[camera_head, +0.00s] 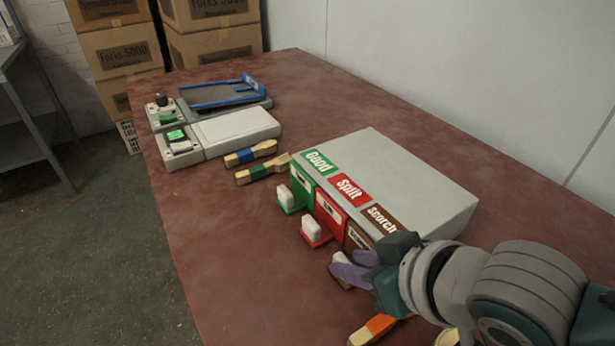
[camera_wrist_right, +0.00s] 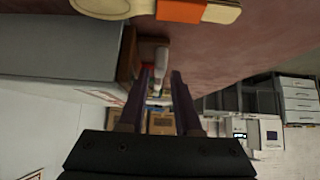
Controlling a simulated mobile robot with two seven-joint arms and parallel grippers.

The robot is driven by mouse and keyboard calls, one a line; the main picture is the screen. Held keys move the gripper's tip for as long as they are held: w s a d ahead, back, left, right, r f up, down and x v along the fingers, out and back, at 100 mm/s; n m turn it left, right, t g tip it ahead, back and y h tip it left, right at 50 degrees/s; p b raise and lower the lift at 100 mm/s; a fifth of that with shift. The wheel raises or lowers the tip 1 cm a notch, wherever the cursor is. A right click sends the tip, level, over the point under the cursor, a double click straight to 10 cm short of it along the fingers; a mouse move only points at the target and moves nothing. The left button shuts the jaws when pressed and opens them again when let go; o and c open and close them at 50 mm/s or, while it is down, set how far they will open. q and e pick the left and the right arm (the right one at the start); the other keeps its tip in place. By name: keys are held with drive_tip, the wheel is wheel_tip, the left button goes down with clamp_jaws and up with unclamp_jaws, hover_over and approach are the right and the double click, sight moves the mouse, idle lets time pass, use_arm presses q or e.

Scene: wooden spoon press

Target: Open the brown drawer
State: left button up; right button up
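A grey box (camera_head: 425,190) on the table has three fronts, labelled green "Good", red "Split" and brown "Scorch...". The brown drawer (camera_head: 357,238) is the nearest and is partly hidden by my right gripper; it looks shut. My left gripper is not in view.
The green drawer (camera_head: 296,192) and red drawer (camera_head: 322,222) sit beside the brown one. An orange-banded wooden spoon (camera_head: 374,328) lies close to my right gripper. Two more banded spoons (camera_head: 262,170) and a white-topped device (camera_head: 236,129) are farther back. The table's left front is clear.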

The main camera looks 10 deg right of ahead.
sight(345, 261)
drive_tip(key=shift+b+x, duration=0.4)
drive_tip(key=shift+x, duration=1.15)
drive_tip(key=shift+c, duration=0.4)
clamp_jaws()
